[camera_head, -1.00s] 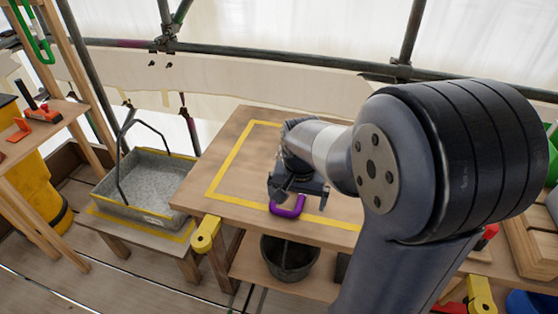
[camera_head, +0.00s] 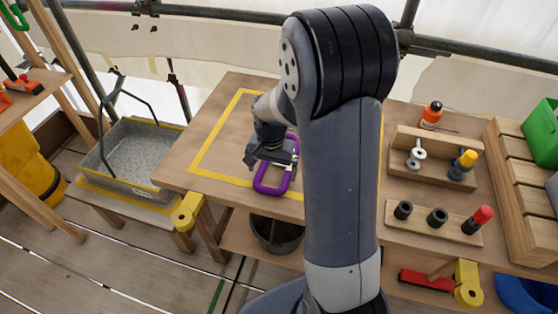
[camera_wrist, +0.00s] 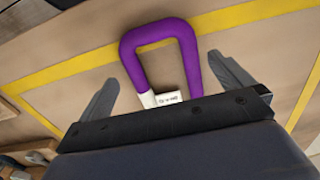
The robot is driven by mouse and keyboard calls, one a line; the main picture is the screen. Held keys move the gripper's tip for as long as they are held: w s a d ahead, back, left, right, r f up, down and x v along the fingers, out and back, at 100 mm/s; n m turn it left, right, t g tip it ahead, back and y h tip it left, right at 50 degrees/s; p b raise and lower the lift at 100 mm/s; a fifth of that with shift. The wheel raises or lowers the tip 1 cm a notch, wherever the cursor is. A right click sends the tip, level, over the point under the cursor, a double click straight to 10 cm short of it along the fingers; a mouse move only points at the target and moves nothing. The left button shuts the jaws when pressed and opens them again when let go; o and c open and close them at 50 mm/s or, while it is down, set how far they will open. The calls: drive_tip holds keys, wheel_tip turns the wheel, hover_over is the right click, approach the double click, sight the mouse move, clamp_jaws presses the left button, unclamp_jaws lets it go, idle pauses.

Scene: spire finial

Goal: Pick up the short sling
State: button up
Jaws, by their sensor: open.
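In the wrist view my gripper's fingers (camera_wrist: 168,85) are spread, one on each side of the loop, with nothing held. I cannot tell how high the fingers are above the table. A green loop (camera_head: 14,15) hangs at the far left.
A grey tray (camera_head: 118,185) with a bent handle stands left of the table. A dark bucket (camera_head: 276,238) is below. Wooden racks with bolts (camera_head: 435,160) and sockets (camera_head: 432,227) stand at the right. The left of the taped area is clear.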

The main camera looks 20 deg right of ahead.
sight(272, 182)
wheel_tip(272, 182, down, 3)
drive_tip(key=shift+f, duration=0.15)
drive_tip(key=c, duration=0.8)
